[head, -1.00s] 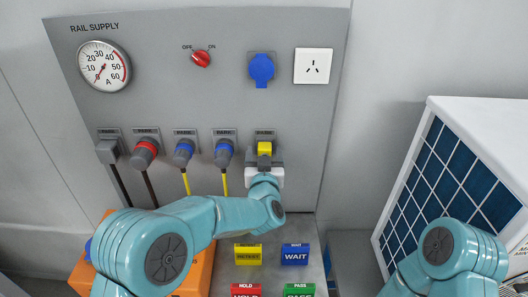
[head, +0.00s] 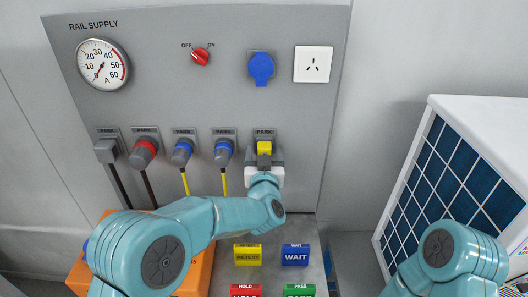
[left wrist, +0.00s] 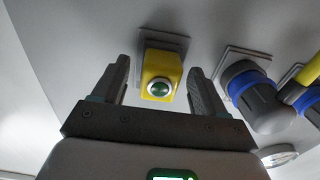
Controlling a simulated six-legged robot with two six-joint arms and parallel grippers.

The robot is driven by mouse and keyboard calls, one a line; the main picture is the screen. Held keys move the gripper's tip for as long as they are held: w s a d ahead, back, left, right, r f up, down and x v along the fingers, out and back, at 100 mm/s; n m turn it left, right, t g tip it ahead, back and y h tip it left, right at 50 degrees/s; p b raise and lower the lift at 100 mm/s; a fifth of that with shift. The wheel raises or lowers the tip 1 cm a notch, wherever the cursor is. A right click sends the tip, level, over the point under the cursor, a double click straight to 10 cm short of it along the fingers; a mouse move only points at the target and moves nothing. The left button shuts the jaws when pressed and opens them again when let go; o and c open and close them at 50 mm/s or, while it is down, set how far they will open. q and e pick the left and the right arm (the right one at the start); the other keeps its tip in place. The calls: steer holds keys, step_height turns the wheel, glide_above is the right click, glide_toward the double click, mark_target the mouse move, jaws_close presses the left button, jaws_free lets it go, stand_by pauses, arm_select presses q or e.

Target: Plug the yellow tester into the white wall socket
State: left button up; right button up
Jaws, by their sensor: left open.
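The yellow tester (head: 264,148) sits in the rightmost park holder on the grey panel. In the left wrist view the tester (left wrist: 161,72) shows a round green button with a pale ring facing me. My left gripper (head: 264,160) is at the tester; in the left wrist view its fingers (left wrist: 157,88) stand open on either side of it, with a gap on both sides. The white wall socket (head: 313,65) is at the panel's upper right, with nothing plugged in. My right gripper is out of view; only its arm shows at lower right.
Grey, red and blue plugs (head: 145,150) with cables are parked left of the tester. A blue covered socket (head: 261,68) is left of the white one. A red switch (head: 201,57) and gauge (head: 103,66) are further left. Coloured blocks (head: 295,255) lie below; a blue-grid unit stands right.

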arm_select(q)
jaws_close()
steer(key=s+b, duration=0.2)
steer(key=s, duration=0.4)
steer(key=shift+b, duration=0.35)
stand_by(0.7)
stand_by(0.5)
